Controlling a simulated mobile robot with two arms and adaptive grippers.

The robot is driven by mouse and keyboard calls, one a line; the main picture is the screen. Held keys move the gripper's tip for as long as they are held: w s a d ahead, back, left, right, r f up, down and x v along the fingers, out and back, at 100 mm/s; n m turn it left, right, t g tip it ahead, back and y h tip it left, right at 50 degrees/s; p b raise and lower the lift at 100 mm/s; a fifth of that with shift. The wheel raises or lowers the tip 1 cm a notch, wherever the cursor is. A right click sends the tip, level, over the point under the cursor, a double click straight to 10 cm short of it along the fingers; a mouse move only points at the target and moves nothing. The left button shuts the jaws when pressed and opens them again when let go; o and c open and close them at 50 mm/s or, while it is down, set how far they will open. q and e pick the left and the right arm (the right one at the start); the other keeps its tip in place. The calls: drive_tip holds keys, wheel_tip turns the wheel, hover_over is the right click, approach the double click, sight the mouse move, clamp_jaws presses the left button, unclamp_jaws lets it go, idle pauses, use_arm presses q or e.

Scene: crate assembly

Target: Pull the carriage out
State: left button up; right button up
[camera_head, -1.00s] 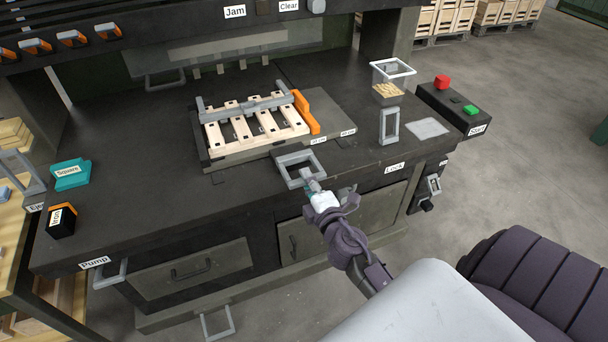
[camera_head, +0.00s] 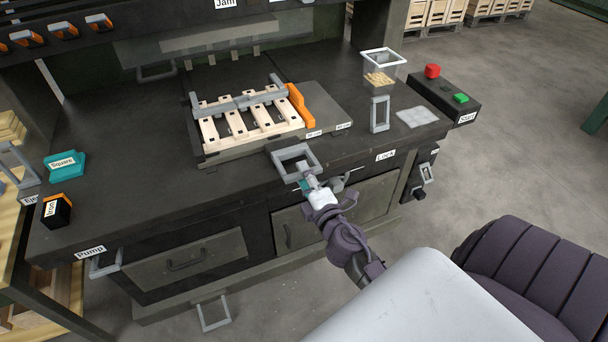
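The carriage (camera_head: 333,109) is a dark flat plate on the bench top. It bears pale wooden slats (camera_head: 237,123) under grey bars, with an orange block (camera_head: 300,106) at its right end. A grey rectangular handle frame (camera_head: 279,160) sticks out at its front, over the bench's front edge. My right gripper (camera_head: 308,184) is at the near bar of this handle, its fingertips overlapping the bar in the picture. The fingers are small and partly hidden by the hand, so I cannot tell whether they are closed on it. My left gripper is not in view.
A clear bin of pegs (camera_head: 381,67) on a grey stand, a Start box (camera_head: 446,95) with red and green buttons, and a Lock label (camera_head: 385,155) are at right. Teal (camera_head: 66,165) and black-orange (camera_head: 56,211) blocks sit at left. Drawer fronts (camera_head: 185,261) lie below.

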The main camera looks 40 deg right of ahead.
drive_tip(key=shift+w, duration=0.15)
drive_tip(key=v, duration=0.7)
drive_tip(key=shift+s, duration=0.3)
drive_tip(key=s+a+f+m+g+y+p, duration=0.1)
drive_tip(key=s+a+f+m+g, duration=0.2)
drive_tip(key=f, duration=0.7)
drive_tip(key=s+a+f+m+g+y+p, duration=0.1)
drive_tip(key=s+a+f+m+g+p, duration=0.2)
drive_tip(key=f, duration=0.8)
drive_tip(key=s+a+f+m+g+y, duration=0.1)
drive_tip(key=s+a+f+m+g, duration=0.2)
drive_tip(key=f, duration=0.7)
drive_tip(key=s+f+m+g, duration=0.1)
drive_tip(key=s+f, duration=0.3)
drive_tip(key=s, duration=0.4)
drive_tip(key=s+f+m+g+p, duration=0.1)
drive_tip(key=s+f+g, duration=0.3)
drive_tip(key=s, duration=0.5)
drive_tip(key=s+f+m+g+y+p, duration=0.1)
drive_tip(key=s+f+g, duration=0.1)
drive_tip(key=s+f, duration=0.3)
drive_tip(key=s, duration=0.4)
drive_tip(key=shift+a+m+g, duration=0.3)
drive_tip(key=shift+m, duration=0.1)
